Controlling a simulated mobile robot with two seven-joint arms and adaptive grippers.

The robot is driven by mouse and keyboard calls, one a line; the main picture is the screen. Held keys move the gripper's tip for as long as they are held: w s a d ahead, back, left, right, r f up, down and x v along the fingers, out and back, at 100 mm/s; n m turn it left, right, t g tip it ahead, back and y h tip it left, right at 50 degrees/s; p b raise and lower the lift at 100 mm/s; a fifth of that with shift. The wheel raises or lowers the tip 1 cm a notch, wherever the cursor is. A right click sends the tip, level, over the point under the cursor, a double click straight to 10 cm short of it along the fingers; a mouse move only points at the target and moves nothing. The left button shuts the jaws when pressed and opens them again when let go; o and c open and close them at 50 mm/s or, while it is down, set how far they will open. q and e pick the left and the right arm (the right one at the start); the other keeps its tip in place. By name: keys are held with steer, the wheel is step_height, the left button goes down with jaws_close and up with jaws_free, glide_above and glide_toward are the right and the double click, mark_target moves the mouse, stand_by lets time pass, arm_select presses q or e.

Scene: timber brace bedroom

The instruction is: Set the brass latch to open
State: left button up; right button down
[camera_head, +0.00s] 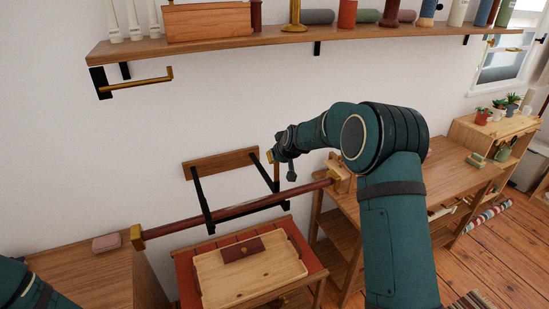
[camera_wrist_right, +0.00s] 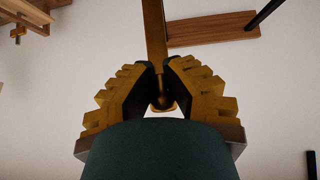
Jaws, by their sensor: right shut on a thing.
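The brass latch shows in the right wrist view as a long brass bar (camera_wrist_right: 154,28) that comes down from the top, with a rounded end between my fingers. My right gripper (camera_wrist_right: 161,88) is shut on it, with one finger on each side. In the head view my right gripper (camera_head: 287,154) is at the wall, just right of a wooden wall board (camera_head: 220,164). A small brass piece (camera_head: 270,157) shows beside it; most of the latch is hidden there by the gripper. My left gripper is out of view; only part of my left arm shows at bottom left.
A dark red rail (camera_head: 245,208) with brass ends runs below my right gripper, over black brackets. A wooden tray (camera_head: 250,275) sits on a red-topped stand. A loaded shelf (camera_head: 300,38) runs above, with a brass bar (camera_head: 140,82) under its left end. A desk (camera_head: 420,180) stands right.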

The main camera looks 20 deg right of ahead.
steer(key=shift+w+a+r, duration=0.1)
steer(key=shift+w+r, duration=0.3)
steer(key=shift+r, duration=0.2)
steer(key=c, duration=0.9)
jaws_free()
steer(key=shift+w+f, duration=0.1)
steer(key=shift+w, duration=0.05)
steer(key=shift+o, duration=0.7)
steer(key=shift+w+a+f, duration=0.1)
steer(key=shift+w+f, duration=0.25)
steer(key=shift+s+r, duration=0.25)
steer(key=shift+s, duration=0.25)
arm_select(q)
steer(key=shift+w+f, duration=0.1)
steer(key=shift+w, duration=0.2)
arm_select(e)
steer(key=v, duration=1.1)
steer(key=shift+s+r, duration=0.1)
